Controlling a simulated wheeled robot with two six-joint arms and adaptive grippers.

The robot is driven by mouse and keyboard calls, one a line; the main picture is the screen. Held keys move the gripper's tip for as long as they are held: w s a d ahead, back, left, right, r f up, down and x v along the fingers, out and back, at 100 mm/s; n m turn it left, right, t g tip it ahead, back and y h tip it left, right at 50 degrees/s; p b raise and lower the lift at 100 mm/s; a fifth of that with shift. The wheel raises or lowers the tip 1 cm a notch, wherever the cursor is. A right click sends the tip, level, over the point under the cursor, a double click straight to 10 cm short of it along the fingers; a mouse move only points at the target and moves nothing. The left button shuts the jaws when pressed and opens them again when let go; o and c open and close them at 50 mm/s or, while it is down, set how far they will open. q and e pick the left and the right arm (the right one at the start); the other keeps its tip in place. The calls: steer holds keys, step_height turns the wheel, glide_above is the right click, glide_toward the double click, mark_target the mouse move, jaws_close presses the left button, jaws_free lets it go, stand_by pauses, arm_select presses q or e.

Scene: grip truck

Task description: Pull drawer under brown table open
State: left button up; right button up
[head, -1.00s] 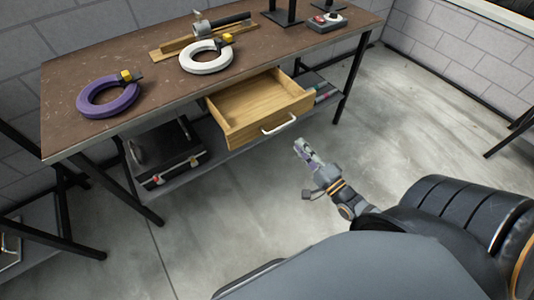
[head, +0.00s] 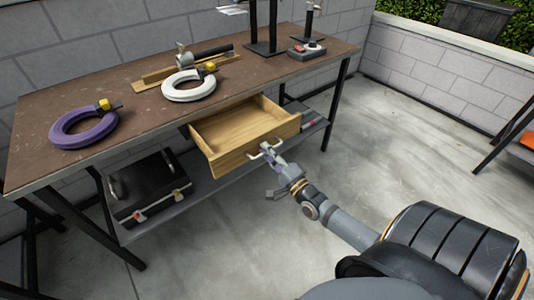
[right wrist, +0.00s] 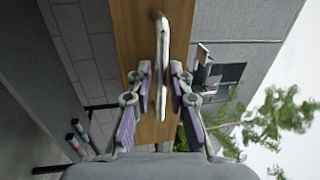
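The wooden drawer (head: 240,152) under the brown table (head: 140,112) is pulled out, its empty inside showing. Its pale handle (head: 256,153) is on the front board. My right gripper (head: 271,157) is at the handle in the head view. In the right wrist view, the drawer front (right wrist: 127,32) runs down the middle, and the handle (right wrist: 162,50) lies between the two fingers of my right gripper (right wrist: 160,78). The fingers stand apart, with a gap seen on each side of the handle. My left gripper is not in view.
On the table are a purple ring (head: 62,131), a white ring (head: 185,92), and a red-button box (head: 307,50). A black case (head: 147,188) sits on the lower shelf. Table legs (head: 338,103) flank the drawer.

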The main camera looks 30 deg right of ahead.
steer(key=shift+w, duration=0.25)
steer(key=shift+c, duration=0.2)
jaws_close()
steer(key=shift+s, duration=0.1)
